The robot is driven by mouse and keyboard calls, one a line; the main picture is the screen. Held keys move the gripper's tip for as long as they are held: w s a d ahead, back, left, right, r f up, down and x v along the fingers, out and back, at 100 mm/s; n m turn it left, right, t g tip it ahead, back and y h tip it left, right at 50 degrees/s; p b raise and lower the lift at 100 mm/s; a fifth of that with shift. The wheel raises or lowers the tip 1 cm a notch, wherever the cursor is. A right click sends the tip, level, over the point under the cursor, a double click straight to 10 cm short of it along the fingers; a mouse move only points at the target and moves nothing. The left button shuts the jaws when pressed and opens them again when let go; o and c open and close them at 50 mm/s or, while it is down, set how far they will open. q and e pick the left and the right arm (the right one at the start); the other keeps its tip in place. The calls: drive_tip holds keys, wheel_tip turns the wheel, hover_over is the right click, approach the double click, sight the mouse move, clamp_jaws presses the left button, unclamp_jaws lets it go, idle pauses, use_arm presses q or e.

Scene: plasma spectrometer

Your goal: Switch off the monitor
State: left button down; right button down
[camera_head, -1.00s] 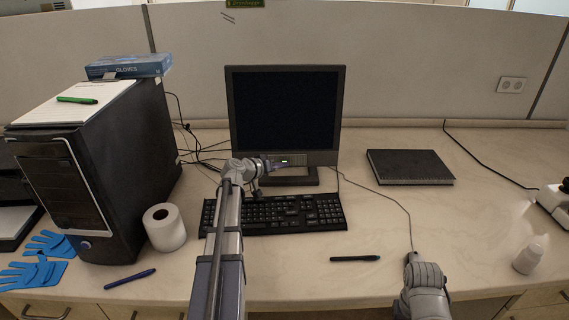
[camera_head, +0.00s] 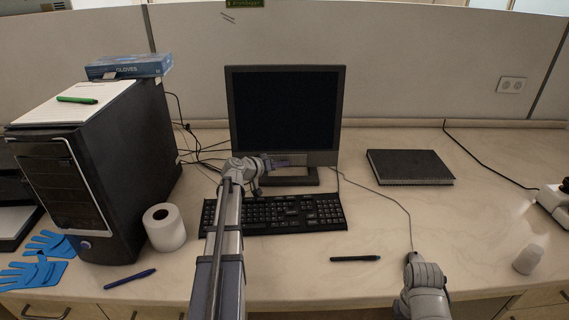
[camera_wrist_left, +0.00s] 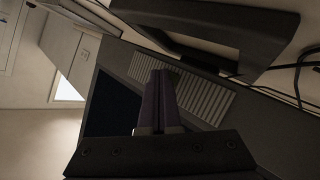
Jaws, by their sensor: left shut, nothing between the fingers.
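The monitor (camera_head: 285,108) stands upright at the back of the desk, its screen black. No lit light shows on its lower bezel. My left gripper (camera_head: 284,162) is shut and empty, at the lower bezel in the head view. In the left wrist view the closed fingers (camera_wrist_left: 161,76) lie over the bezel beside a ribbed strip (camera_wrist_left: 205,98). The dark screen (camera_wrist_left: 112,106) and the monitor's stand (camera_wrist_left: 245,35) show there too. I cannot tell whether the fingertips touch the bezel. Of my right arm only grey links show at the front right; its fingers do not show.
A black keyboard (camera_head: 300,214) lies under my left forearm, before the monitor. A black computer tower (camera_head: 95,170) and a paper roll (camera_head: 165,227) stand left. A dark notebook (camera_head: 410,167) lies right.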

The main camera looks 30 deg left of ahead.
use_arm(q)
drive_tip(key=shift+s+d+r, duration=0.1)
drive_tip(key=shift+s+d, duration=0.3)
drive_tip(key=shift+s, duration=0.2)
drive_tip(key=shift+s+d+r+p, duration=0.1)
drive_tip(key=shift+s+d, duration=0.35)
drive_tip(key=shift+s, duration=0.3)
drive_tip(key=shift+s+d+r+p, duration=0.15)
drive_tip(key=shift+s+d, duration=0.25)
drive_tip(key=shift+s, duration=0.3)
drive_tip(key=shift+s+d+p, duration=0.1)
drive_tip(key=shift+s+d, duration=0.35)
drive_tip(key=shift+s, duration=0.3)
